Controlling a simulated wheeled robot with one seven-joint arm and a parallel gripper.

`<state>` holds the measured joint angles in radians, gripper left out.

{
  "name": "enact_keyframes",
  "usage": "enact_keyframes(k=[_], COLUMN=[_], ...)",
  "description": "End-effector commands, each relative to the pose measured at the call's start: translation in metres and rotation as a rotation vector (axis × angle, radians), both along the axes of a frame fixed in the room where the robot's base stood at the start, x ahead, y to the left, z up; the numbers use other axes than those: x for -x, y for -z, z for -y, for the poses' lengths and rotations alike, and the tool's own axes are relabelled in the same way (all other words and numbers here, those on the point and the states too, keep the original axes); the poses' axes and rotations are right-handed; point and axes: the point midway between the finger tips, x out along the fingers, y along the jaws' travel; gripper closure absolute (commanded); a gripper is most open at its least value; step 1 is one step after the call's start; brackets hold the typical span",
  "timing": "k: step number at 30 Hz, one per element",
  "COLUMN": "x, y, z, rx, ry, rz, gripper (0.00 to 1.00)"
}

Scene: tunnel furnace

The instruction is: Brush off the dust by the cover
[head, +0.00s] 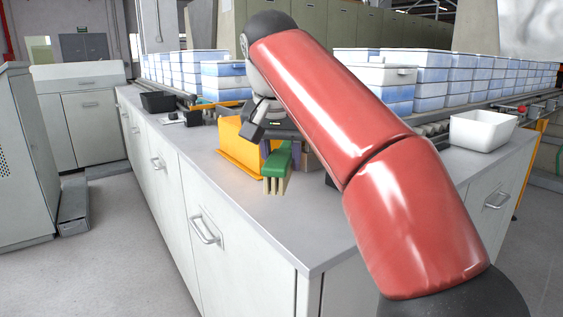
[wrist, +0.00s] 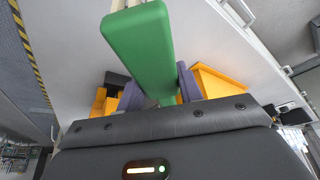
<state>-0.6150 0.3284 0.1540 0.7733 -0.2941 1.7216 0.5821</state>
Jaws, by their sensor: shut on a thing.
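A brush with a green body (head: 277,160) and pale bristles (head: 275,185) is in my gripper (head: 281,150), above or at the grey counter; I cannot tell if the bristles touch it. In the wrist view the green brush (wrist: 142,45) runs between the two purple fingers of my gripper (wrist: 159,88), which are shut on it. An orange-yellow angular piece (head: 238,152), perhaps the cover, stands on the counter just left of my gripper. Orange-yellow parts also show beside the fingers in the wrist view (wrist: 215,82). I make out no dust.
The grey counter (head: 215,150) has clear room left of and in front of the brush. A black tray (head: 158,102) is at its far left, and a white bin (head: 482,130) is at the right. Blue-white boxes (head: 430,80) line a roller conveyor (head: 435,127) behind.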

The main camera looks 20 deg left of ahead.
Motion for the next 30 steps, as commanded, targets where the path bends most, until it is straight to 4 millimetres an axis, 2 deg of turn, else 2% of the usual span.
enact_keyframes(k=[5,16,30], x=[0.000,-0.001,0.000], y=[-0.001,-0.029,-0.030], z=[0.000,0.000,0.000], rx=[0.000,0.000,0.000], ry=[0.000,0.001,0.001], rz=[0.001,0.001,0.001], gripper=[0.97,0.97,0.97])
